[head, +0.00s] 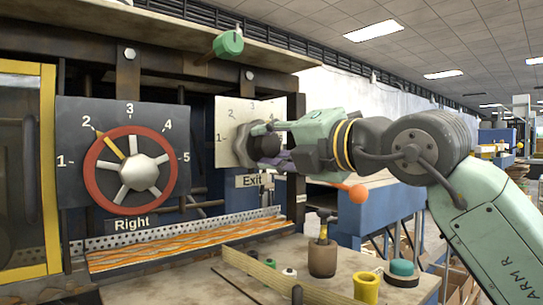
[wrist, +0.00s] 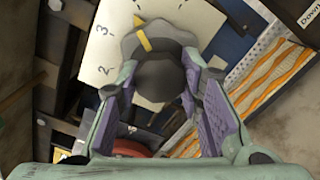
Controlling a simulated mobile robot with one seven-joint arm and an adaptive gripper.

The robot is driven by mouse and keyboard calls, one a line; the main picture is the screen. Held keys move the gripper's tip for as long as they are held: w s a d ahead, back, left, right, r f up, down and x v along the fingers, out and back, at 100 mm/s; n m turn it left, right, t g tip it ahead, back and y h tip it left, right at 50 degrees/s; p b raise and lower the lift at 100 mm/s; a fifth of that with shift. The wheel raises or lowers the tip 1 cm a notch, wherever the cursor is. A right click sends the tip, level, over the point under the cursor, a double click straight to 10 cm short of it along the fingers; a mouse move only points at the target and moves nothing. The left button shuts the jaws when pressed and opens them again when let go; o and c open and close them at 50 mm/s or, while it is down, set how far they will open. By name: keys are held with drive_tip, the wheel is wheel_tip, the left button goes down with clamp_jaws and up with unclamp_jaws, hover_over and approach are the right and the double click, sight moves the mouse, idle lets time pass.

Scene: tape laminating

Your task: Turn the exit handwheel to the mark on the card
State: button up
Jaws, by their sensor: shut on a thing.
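The exit handwheel (head: 264,141) is a dark grey knob on a pale numbered plate (head: 224,154), above an "Exit" label (head: 251,181). My gripper (head: 274,142) reaches it from the right and is shut on it. In the wrist view the handwheel (wrist: 159,42) has a lobed grey rim, a dark hub and a yellow pointer (wrist: 142,34). My gripper's purple pads (wrist: 160,82) lie on either side of the hub. The numbers 2 and 3 show beside it; the number at the pointer's tip is not readable. I cannot make out a card.
At the left, a red handwheel (head: 91,160) marked "Right" has its yellow pointer near 2. A green knob (head: 228,44) hangs above. The bench (head: 215,285) below holds a brown pot (head: 322,258), a yellow spool (head: 366,288) and a teal-topped roll (head: 401,268).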

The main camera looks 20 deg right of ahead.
drive_tip(key=shift+m+b, duration=0.3)
drive_tip(key=shift+m, duration=0.3)
drive_tip(key=o, duration=1.2)
drive_tip(key=shift+c, duration=0.2)
drive_tip(key=v, duration=1.2)
